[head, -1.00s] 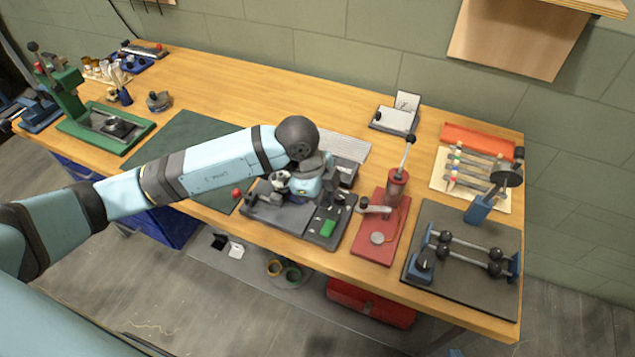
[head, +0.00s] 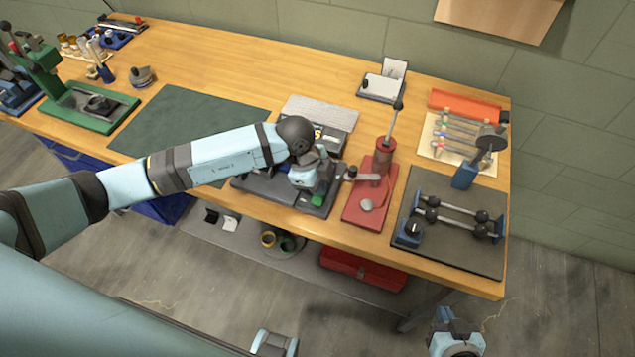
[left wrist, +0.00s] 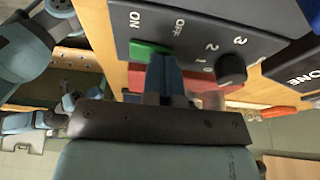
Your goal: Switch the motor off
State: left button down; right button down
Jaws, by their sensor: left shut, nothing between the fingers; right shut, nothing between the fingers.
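The dark control panel (left wrist: 195,30) fills the top of the left wrist view, with ON and OFF labels, numbers and a black knob (left wrist: 231,68). The green switch (left wrist: 148,48) sits by the ON and OFF labels; I cannot tell which way it is set. My left gripper (left wrist: 164,62) is shut and empty, its fingertips overlapping the switch's right side; contact is unclear. In the head view the left gripper (head: 316,190) is over the panel, partly hiding the green switch (head: 318,200). My right gripper (head: 455,338) is shut at the bottom, away from the bench, partly cut off.
A red-based lever press (head: 366,200) stands just right of the panel. A dark mat with black-knobbed rods (head: 455,225) is further right. A green mat (head: 195,120) lies left, and bare wooden bench (head: 240,70) is behind it.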

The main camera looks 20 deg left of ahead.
pick_arm(q)
jog(key=shift+w+f, duration=0.1)
jog(key=shift+f, duration=0.05)
pick_arm(e)
jog(key=shift+r, duration=0.2)
